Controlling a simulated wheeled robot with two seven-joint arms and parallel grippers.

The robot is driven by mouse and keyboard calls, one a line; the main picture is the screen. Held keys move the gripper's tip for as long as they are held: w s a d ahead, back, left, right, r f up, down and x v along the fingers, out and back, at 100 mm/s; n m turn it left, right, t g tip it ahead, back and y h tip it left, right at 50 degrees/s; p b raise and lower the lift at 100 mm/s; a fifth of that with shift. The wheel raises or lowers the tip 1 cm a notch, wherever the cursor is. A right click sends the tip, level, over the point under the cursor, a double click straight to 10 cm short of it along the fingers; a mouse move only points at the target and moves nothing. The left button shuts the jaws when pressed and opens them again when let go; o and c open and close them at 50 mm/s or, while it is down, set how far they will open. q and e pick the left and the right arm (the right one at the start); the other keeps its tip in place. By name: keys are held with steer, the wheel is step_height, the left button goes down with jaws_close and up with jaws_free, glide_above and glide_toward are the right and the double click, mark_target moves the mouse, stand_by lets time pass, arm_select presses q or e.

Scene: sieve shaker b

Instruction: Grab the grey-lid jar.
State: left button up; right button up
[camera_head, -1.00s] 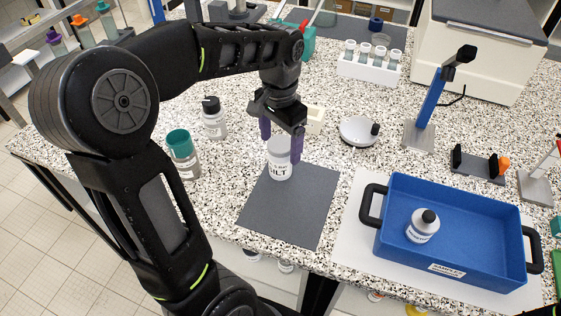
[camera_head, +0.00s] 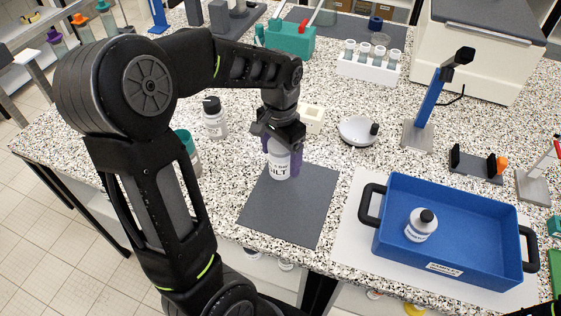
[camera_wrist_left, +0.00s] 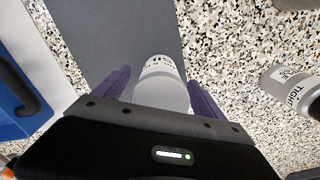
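The grey-lid jar (camera_head: 280,168), with a white label reading "ILT" in part, stands upright on the dark grey mat (camera_head: 290,210), near its back left edge. My left gripper (camera_head: 282,152) is lowered over it from above, with one purple finger on each side. In the left wrist view the jar (camera_wrist_left: 160,88) lies between the two spread fingers (camera_wrist_left: 160,95). The fingers look open, and I cannot see a firm grip on the jar. The gripper hides most of the lid in the head view. My right gripper is not in view.
A black-capped bottle (camera_head: 213,118) and a teal-lid jar (camera_head: 188,150), partly behind my arm, stand left of the mat. A blue tray (camera_head: 480,250) with another bottle (camera_head: 421,225) is at right. A round scale (camera_head: 357,131) and tube rack (camera_head: 368,68) are behind.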

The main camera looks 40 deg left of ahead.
arm_select(q)
steer(key=c, duration=1.5)
step_height(320, 180, up, 10)
steer(key=shift+r+b, duration=0.1)
steer(key=shift+b, duration=0.45)
